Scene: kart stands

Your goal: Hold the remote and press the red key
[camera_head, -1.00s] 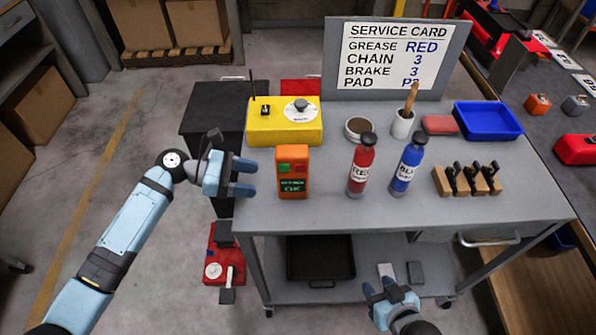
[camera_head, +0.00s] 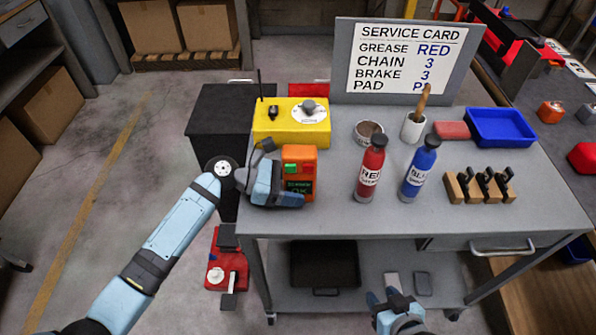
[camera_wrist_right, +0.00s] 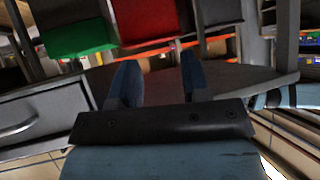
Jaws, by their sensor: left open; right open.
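The orange remote (camera_head: 302,167) stands upright near the left front of the grey cart top, with a green key (camera_head: 292,168), a red key (camera_head: 308,169) and a dark screen with green text. My left gripper (camera_head: 285,191) is open at the remote's left side, its fingers around the remote's lower part. It hides the remote's left edge, and I cannot tell whether the fingers touch it. My right gripper (camera_head: 388,299) is open and empty, low in front of the cart. Its two fingers also show in the right wrist view (camera_wrist_right: 158,82).
A yellow box (camera_head: 290,130) with a knob stands behind the remote. A red bottle (camera_head: 370,170) and a blue bottle (camera_head: 418,170) stand to its right. A blue tray (camera_head: 500,128) and a wooden block with black levers (camera_head: 480,187) are further right. The front middle of the cart top is clear.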

